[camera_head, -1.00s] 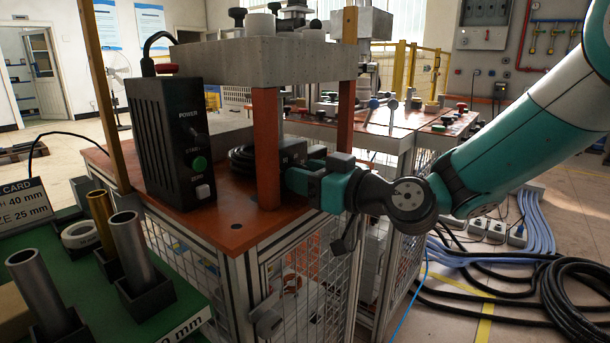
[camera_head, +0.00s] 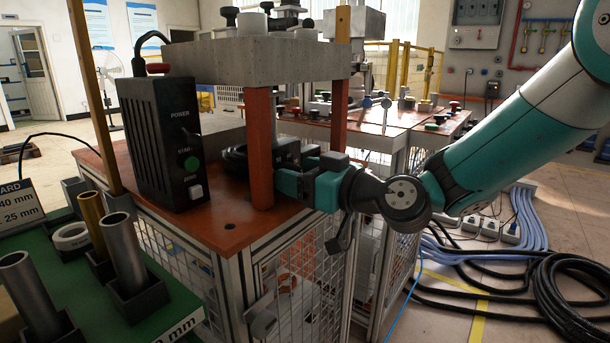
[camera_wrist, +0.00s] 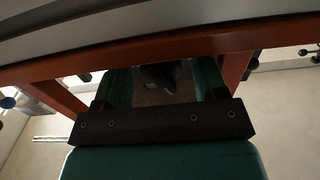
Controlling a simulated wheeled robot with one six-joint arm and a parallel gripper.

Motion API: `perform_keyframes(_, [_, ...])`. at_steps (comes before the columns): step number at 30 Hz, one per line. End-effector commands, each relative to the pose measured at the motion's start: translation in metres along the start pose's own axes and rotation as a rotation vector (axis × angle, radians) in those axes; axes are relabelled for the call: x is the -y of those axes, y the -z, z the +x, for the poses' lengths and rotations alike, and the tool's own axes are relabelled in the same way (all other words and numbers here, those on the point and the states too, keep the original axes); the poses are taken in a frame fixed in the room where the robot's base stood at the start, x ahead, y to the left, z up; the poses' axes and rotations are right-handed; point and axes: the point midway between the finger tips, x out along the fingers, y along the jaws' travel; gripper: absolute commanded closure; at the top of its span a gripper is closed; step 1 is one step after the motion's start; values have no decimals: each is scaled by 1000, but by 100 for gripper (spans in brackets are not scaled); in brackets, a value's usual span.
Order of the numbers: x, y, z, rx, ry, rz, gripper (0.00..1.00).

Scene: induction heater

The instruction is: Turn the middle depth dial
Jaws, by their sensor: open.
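My gripper (camera_head: 288,168) reaches in from the right, low beneath the thick grey slab (camera_head: 250,58), between its orange posts (camera_head: 259,140). A dark round part (camera_head: 236,160) lies beyond the front post, close to the gripper; I cannot tell whether it is a dial. In the wrist view my gripper (camera_wrist: 162,72) has its two teal fingers apart, with a small dark knob-like shape (camera_wrist: 158,76) showing between them. I cannot tell whether the fingers touch it. No dial can be clearly told as the middle depth dial; the post and gripper hide part of this area.
A black power box (camera_head: 160,140) stands left of the posts on the orange-brown table (camera_head: 225,232). A green table (camera_head: 175,312) with metal tubes (camera_head: 122,250) is at front left. Black cables (camera_head: 570,295) lie on the floor at right.

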Motion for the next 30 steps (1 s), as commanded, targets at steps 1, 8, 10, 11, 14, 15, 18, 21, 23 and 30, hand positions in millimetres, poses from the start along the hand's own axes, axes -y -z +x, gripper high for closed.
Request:
perform_keyframes(1, [0, 0, 0, 0, 1, 0, 34])
perform_keyframes(8, [-1, -1, -10, 1, -1, 1, 34])
perform_keyframes(10, [-1, -2, -21, 2, -2, 3, 34])
perform_keyframes(11, [-1, -2, -27, 1, -3, 1, 34])
perform_keyframes(14, [-2, -4, -51, 1, -6, 2, 34])
perform_keyframes(15, [-2, -4, -62, 0, -6, 2, 34])
perform_keyframes(18, [-2, -4, -88, 0, -8, 2, 34])
perform_keyframes(21, [-2, -4, -114, -1, -8, 2, 34])
perform_keyframes(23, [-3, -3, -128, 0, -9, 1, 34])
perform_keyframes(30, [-2, -3, -165, -2, -5, -2, 34])
